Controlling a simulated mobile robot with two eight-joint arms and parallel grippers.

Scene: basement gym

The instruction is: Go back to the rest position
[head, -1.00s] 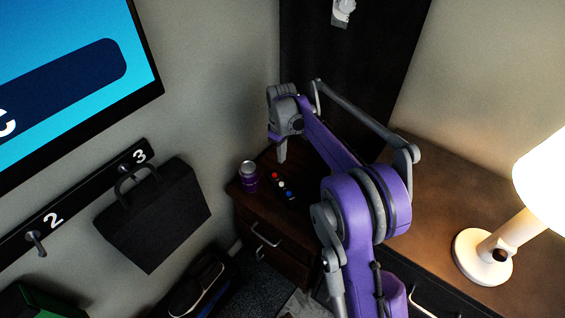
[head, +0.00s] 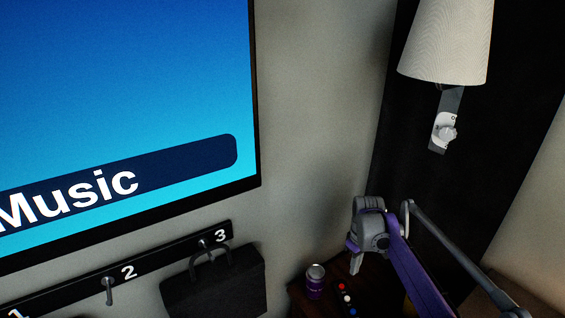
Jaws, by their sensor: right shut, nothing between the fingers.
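My right arm, purple and grey, comes in from the lower right in the head view. My right gripper (head: 356,262) is shut and empty. It points down above the dark wooden cabinet top, close to a purple can (head: 315,281) and a small panel with red, white and blue buttons (head: 346,298). The can stands upright, to the left of the gripper. My left gripper is not in view.
A screen reading "Music" (head: 120,110) fills the upper left. Below it a numbered hook rail (head: 150,262) holds a black bag (head: 215,290) at hook 3. A wall lamp (head: 447,45) with a dial (head: 445,131) is on the dark panel at the upper right.

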